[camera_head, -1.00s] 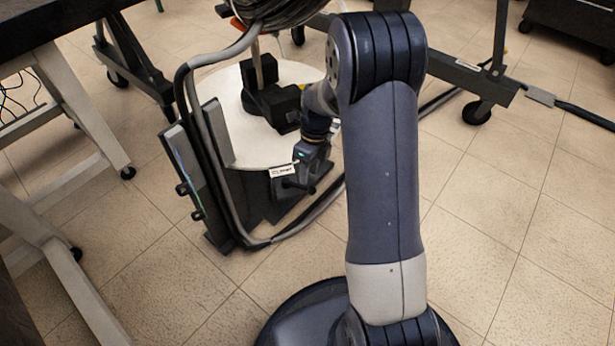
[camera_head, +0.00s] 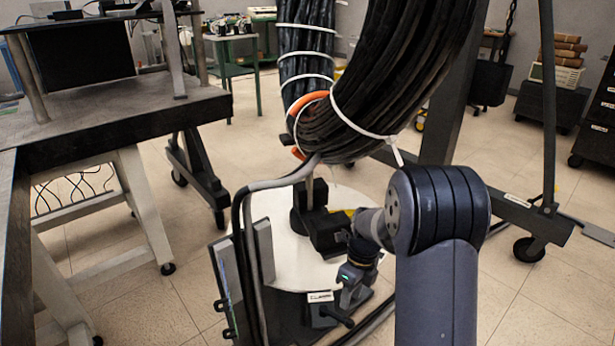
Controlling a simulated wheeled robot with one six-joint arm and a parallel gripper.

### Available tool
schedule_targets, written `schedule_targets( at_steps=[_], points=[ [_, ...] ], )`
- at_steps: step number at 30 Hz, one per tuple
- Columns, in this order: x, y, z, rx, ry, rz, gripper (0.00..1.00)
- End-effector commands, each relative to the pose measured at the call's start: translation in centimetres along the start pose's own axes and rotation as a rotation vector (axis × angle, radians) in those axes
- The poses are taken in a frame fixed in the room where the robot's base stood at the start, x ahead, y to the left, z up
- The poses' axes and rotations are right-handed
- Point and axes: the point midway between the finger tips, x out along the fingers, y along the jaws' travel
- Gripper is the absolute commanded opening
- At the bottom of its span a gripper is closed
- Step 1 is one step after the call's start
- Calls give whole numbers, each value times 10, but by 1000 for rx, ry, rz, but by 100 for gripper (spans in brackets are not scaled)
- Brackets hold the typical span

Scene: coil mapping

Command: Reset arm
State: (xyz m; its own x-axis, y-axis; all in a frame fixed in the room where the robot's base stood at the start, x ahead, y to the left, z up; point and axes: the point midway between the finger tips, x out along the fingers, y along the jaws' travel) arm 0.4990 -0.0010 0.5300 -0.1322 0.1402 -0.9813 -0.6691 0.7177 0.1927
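My arm (camera_head: 438,275) rises from the bottom edge right of centre, and bends at a dark ribbed elbow. Its forearm runs away and down to the left, partly hidden by the elbow. My gripper (camera_head: 332,314) is at the end of this forearm, low beside the front edge of the round white plate (camera_head: 275,262). It is small and dark against dark parts, so its fingers do not show clearly. I see nothing clearly held in it. I cannot tell whether it touches the dark stand below the plate.
A thick bundle of black cables (camera_head: 385,85) with white ties hangs above the plate. A black block (camera_head: 325,232) stands on the plate. Grey hoses (camera_head: 243,250) loop at its left. A dark workbench (camera_head: 120,120) is at left. A wheeled frame (camera_head: 500,210) is at right.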

Motion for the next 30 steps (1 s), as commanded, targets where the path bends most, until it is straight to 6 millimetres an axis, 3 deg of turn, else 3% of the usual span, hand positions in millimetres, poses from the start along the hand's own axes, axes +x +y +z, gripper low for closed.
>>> schedule_targets(
  at_steps=[3,13,30],
  points=[
    [29,0,0,-1,2,1,36],
    [91,0,0,0,1,1,36],
    [82,-7,1,-103,19,-1,36]
  ],
)
